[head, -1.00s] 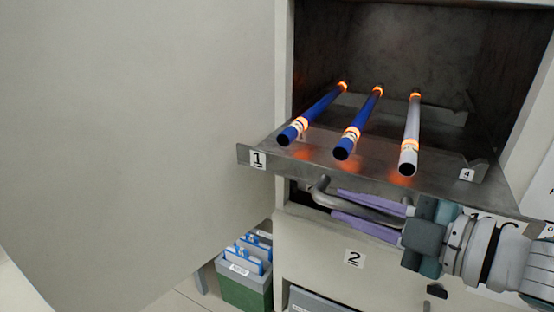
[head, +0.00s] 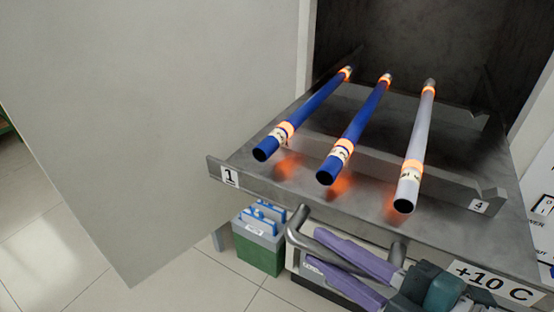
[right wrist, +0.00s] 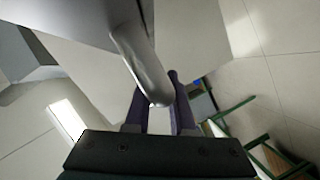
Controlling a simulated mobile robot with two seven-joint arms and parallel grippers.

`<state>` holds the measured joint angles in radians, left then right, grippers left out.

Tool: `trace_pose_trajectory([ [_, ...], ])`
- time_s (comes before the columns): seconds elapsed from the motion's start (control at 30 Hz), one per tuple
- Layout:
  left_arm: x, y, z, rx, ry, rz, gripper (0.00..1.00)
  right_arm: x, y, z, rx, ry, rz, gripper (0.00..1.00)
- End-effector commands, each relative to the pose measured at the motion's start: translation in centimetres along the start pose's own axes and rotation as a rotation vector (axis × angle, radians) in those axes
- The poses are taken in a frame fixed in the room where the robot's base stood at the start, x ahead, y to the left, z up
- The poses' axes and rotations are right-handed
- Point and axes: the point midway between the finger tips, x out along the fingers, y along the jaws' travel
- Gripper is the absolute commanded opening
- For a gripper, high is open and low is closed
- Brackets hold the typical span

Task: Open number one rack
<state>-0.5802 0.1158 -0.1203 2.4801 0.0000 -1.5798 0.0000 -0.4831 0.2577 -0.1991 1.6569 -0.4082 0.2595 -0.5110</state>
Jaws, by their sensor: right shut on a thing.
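The number one rack (head: 255,182) is a grey metal pull-out shelf with a "1" label at its front left corner. It stands well out of the dark chamber and carries two blue rods (head: 305,113) (head: 357,130) and one pale grey rod (head: 415,150), each with glowing orange bands. Its bar handle (head: 300,226) hangs below the front edge. My right gripper (head: 318,252), with purple fingers, is shut on this handle. In the right wrist view the grey handle bar (right wrist: 142,55) passes between the fingers (right wrist: 159,105). My left gripper is not in view.
A large pale door panel (head: 150,110) stands open on the left. A "+10 C" label (head: 493,285) is at the lower right. Tiled floor (head: 60,240) lies clear at lower left.

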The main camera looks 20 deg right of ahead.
Motion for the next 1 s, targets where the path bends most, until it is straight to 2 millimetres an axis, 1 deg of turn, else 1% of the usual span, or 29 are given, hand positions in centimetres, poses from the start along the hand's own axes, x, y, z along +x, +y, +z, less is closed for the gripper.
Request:
trace_pose_trajectory([
  [0.27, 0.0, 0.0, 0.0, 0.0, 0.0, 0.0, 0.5, 0.0, 0.0, 0.0, -0.001, 0.001, 0.0, 0.0],
  [0.3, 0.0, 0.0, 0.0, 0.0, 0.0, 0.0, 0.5, 0.0, 0.0, 0.0, -0.001, 0.001, 0.0, 0.25],
  [0.53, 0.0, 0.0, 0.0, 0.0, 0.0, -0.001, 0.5, 0.0, 0.0, 0.0, 0.0, 0.001, 0.0, 0.5],
  [0.57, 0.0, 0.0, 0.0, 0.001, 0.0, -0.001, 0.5, 0.0, 0.0, 0.0, 0.0, 0.0, 0.0, 0.52],
  [0.83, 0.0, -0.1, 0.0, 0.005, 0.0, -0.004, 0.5, -0.2, 0.0, 0.0, 0.0, 0.0, -0.001, 0.52],
  [0.93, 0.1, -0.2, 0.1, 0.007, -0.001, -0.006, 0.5, -1.1, -0.1, 0.1, 0.001, -0.001, -0.002, 0.52],
  [1.0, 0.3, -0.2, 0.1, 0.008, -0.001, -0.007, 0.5, -2.1, -0.2, 0.1, 0.001, -0.002, -0.004, 0.52],
])
